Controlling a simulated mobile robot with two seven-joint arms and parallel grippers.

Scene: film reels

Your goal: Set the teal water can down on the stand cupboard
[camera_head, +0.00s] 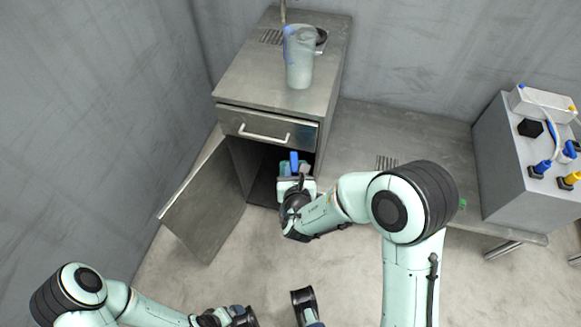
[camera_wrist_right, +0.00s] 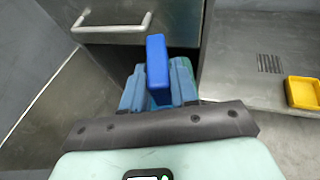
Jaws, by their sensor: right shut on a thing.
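The teal water can (camera_wrist_right: 133,94) is in my right gripper (camera_head: 296,176), which is shut on it in front of the stand cupboard's open lower compartment. In the head view little of the can shows past the gripper. The stand cupboard (camera_head: 247,92) has a metal top, a shut drawer and a door swung open to the left. My left gripper (camera_head: 238,316) is at the bottom edge, partly cut off, its fingers unclear.
The open door (camera_head: 200,195) juts out left. A low metal bench (camera_head: 375,130) adjoins at right, with a yellow tray (camera_wrist_right: 303,92).

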